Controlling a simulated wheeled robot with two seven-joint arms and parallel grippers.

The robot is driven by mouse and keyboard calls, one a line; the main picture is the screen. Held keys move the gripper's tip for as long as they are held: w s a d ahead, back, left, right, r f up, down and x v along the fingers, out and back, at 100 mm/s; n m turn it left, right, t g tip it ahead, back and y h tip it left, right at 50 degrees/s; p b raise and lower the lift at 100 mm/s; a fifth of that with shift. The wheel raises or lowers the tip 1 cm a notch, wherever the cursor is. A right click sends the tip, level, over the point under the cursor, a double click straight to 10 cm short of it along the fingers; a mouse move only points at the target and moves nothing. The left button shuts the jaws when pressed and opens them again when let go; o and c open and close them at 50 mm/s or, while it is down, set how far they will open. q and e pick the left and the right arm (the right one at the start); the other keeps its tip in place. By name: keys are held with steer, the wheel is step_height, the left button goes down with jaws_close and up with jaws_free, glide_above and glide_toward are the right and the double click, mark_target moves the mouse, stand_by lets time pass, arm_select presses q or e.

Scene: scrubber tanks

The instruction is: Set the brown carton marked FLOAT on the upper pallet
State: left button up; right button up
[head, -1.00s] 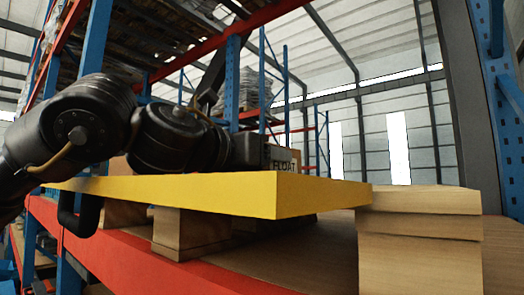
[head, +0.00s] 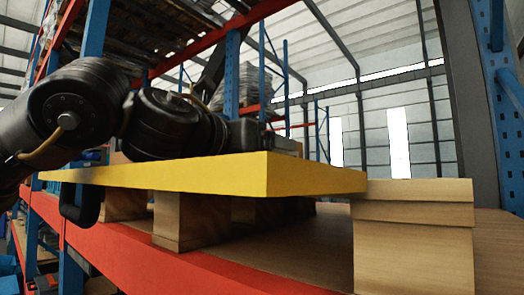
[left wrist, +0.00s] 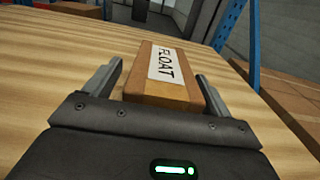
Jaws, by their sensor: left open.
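The brown carton (left wrist: 160,91) has a white label reading FLOAT and lies on a wood-grained surface (left wrist: 50,70) in the left wrist view. My left gripper (left wrist: 158,80) is open, with one finger on each side of the carton's near end and gaps at both sides. In the head view my left arm reaches over a yellow-edged slab (head: 200,177) on wooden blocks, and the gripper (head: 280,140) is seen edge-on near its far side. The carton's label cannot be read there. My right gripper is not in view.
Stacked wooden boards (head: 412,225) stand right of the slab. A red rack beam (head: 210,265) runs along the front below it. Blue uprights (head: 95,35) rise at the left. Another brown box (left wrist: 70,9) lies at the wood surface's far left edge.

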arm_select(q)
steer(key=b+v, duration=0.5)
steer(key=v, duration=0.5)
steer(key=shift+s+a+f, duration=0.15)
steer(key=shift+s+a, duration=0.1)
steer(key=shift+s, duration=0.05)
steer(key=shift+s+a, duration=0.15)
